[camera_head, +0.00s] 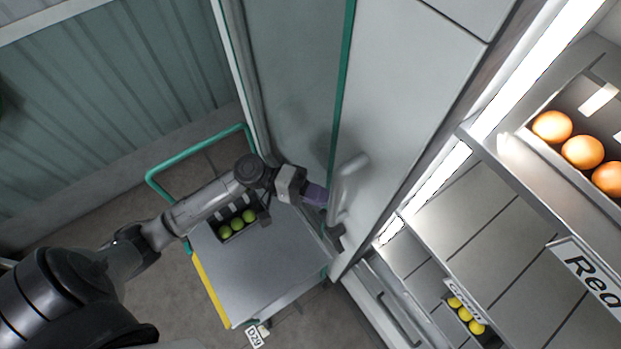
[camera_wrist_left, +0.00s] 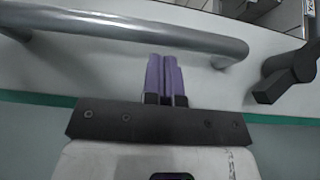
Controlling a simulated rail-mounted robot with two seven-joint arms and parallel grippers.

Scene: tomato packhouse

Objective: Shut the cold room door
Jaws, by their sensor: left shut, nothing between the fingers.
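The cold room door (camera_head: 395,85) is a tall pale panel with a green edge strip, beside the lit shelves. I cannot tell how far open it stands. Its grey bar handle (camera_head: 347,185) is on the pale face near the green edge; it also crosses the left wrist view (camera_wrist_left: 120,31). My left gripper (camera_head: 316,195), with purple fingers, is shut and empty beside the handle. In the left wrist view its fingertips (camera_wrist_left: 166,58) are at the bar's lower edge; I cannot tell whether they touch. My right gripper is not in view.
A grey-topped trolley (camera_head: 265,275) with a green rail and a box of green tomatoes (camera_head: 236,224) stands below my left arm. Lit shelves (camera_head: 470,230) with orange and yellow tomatoes are at the right. A dark latch-like part (camera_wrist_left: 283,75) sits right of the handle.

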